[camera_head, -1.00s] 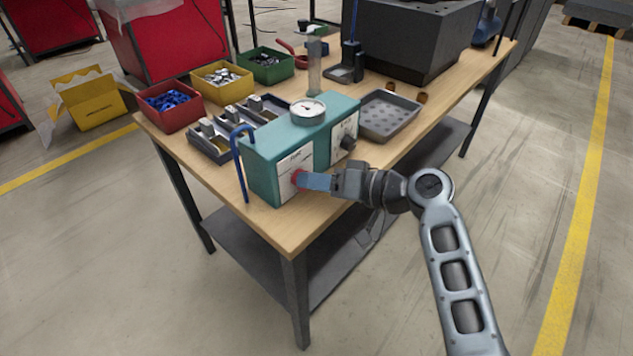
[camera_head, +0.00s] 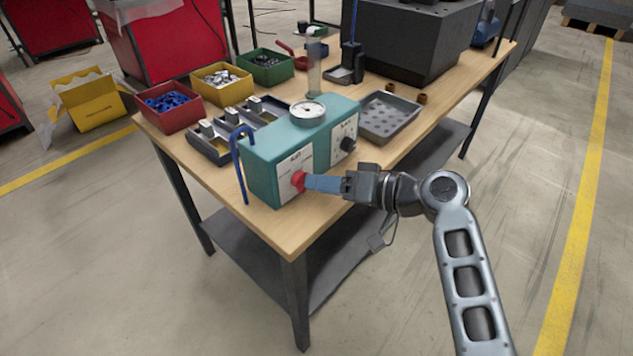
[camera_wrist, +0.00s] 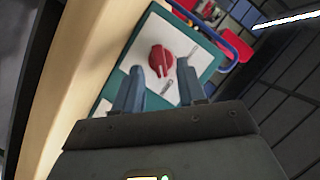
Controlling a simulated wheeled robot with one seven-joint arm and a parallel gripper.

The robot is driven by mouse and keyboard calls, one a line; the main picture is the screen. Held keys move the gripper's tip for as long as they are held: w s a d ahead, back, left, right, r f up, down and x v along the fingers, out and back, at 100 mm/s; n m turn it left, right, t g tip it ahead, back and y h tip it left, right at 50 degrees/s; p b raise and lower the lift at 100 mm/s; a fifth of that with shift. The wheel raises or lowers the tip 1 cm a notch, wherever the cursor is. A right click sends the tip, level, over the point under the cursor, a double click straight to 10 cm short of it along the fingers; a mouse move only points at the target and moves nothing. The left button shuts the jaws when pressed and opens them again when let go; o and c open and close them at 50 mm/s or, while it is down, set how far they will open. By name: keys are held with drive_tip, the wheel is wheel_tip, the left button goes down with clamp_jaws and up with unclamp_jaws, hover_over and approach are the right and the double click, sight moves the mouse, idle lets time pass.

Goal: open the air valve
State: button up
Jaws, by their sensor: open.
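The red valve knob (camera_head: 299,181) is on the white front panel of the teal box (camera_head: 262,168), near the table's front corner. In the wrist view the red knob (camera_wrist: 161,60) shows as a round disc with a raised bar across it. My gripper (camera_head: 308,183) is at the front of the box with its blue fingers pointing at the knob. In the wrist view my gripper (camera_wrist: 159,66) is open, one finger on each side of the knob and slightly short of it. I cannot tell whether either finger touches it.
A black dial (camera_head: 347,144) is on the box's right panel and a gauge (camera_head: 307,110) is on top. A blue hose (camera_head: 238,165) loops at the left. A grey tray (camera_head: 388,117) and several coloured bins are behind. The floor in front is clear.

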drive_tip(key=v, duration=0.5)
drive_tip(key=shift+s+d+r, duration=0.15)
drive_tip(key=shift+d, duration=0.1)
